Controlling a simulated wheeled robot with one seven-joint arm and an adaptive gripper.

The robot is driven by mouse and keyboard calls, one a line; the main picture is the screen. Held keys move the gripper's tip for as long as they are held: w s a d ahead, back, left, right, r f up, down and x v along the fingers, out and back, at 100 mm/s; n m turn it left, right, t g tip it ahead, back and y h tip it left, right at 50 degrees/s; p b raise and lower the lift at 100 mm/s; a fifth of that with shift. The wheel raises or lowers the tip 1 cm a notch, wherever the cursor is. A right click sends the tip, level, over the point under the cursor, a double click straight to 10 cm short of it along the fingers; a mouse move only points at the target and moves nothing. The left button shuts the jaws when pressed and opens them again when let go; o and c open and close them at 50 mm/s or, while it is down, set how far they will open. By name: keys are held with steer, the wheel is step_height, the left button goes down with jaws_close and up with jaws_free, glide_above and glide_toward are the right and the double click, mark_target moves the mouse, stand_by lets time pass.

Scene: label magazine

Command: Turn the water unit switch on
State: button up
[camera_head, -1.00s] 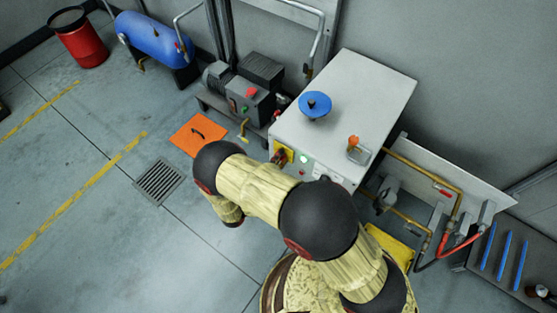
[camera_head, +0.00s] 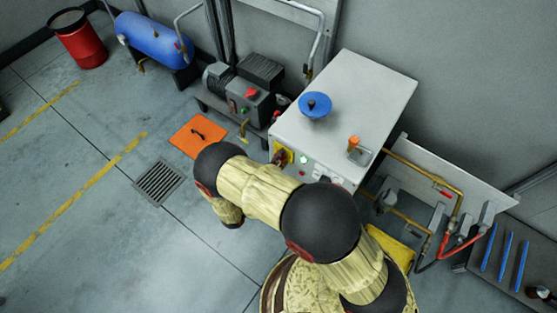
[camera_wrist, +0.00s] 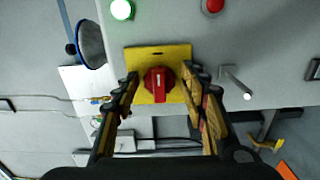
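A red rotary switch (camera_wrist: 158,85) with a pale mark along it sits on a yellow plate (camera_wrist: 158,53) in the wrist view. The mark runs up and down in that picture. My gripper (camera_wrist: 160,82) is open, with one finger on each side of the switch and gaps between fingers and switch. In the head view the yellow plate (camera_head: 290,157) is on the front of the white cabinet (camera_head: 372,90), partly hidden by my gripper (camera_head: 279,158). A green light (camera_wrist: 122,9) glows beside the plate, and a red button (camera_wrist: 213,5) is near it.
An orange floor plate (camera_head: 198,135) and a drain grate (camera_head: 160,182) lie left. The left floor is largely clear.

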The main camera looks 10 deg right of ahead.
steer(key=shift+o, duration=0.2)
steer(key=v, duration=1.2)
stand_by(0.5)
